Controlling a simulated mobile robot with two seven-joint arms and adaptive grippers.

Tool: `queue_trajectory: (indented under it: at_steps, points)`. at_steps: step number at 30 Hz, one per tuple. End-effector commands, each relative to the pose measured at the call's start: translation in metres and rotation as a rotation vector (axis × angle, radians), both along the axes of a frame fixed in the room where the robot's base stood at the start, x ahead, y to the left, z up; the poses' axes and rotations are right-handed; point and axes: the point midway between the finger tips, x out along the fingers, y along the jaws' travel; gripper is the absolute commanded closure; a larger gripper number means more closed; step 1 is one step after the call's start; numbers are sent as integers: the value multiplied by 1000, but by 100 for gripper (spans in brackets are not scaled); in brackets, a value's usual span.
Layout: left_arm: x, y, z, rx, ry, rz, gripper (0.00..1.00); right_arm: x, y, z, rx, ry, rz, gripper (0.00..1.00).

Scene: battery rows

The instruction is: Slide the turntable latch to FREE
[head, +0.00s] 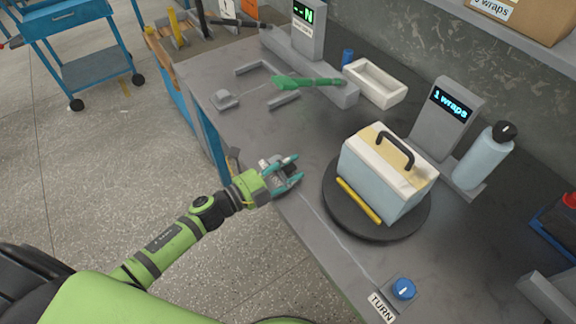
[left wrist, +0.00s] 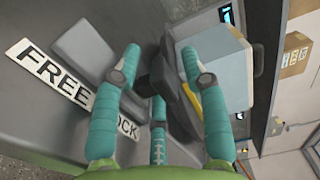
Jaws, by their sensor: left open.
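The dark round turntable (head: 335,205) carries a white and pale-blue box (head: 375,185) with a black handle and a yellow strip. My left gripper (head: 290,172) is open at the bench edge, just left of the turntable. A dark piece, probably the latch, shows between its fingers; it also appears as a black block in the left wrist view (left wrist: 162,72). I cannot tell whether the fingers touch it. In the left wrist view a FREE label (left wrist: 45,68) lies left of the fingers, and a partly hidden LOCK label (left wrist: 126,128) lies behind them. My right gripper is out of view.
A blue TURN knob (head: 403,289) sits at the front of the bench. A grey display reading "1 wraps" (head: 446,115) and a blue bottle (head: 483,155) stand behind the box. A green tool (head: 305,82) and white tray (head: 375,82) lie farther back.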

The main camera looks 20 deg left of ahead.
Motion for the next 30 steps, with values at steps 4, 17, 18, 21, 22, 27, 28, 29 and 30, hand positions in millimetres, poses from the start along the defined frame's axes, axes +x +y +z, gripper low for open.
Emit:
queue_trajectory:
  at_steps: [4,17,18,21,22,27,28,29,30]
  points:
    - [0,0,0,0,0,0,84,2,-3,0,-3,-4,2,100]
    - [11,15,-3,3,-2,-1,100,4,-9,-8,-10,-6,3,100]
    - [16,20,-3,4,-3,0,100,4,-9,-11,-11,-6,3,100]
    - [26,34,-2,3,-2,0,100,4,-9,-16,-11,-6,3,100]
    - [28,36,-2,3,-3,0,100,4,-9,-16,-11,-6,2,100]
    - [30,39,0,0,0,0,100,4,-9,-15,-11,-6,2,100]
    - [30,39,0,0,0,1,100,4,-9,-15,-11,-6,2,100]
    - [30,39,0,0,0,1,100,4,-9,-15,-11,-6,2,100]
    - [29,39,0,0,0,1,100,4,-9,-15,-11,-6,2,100]
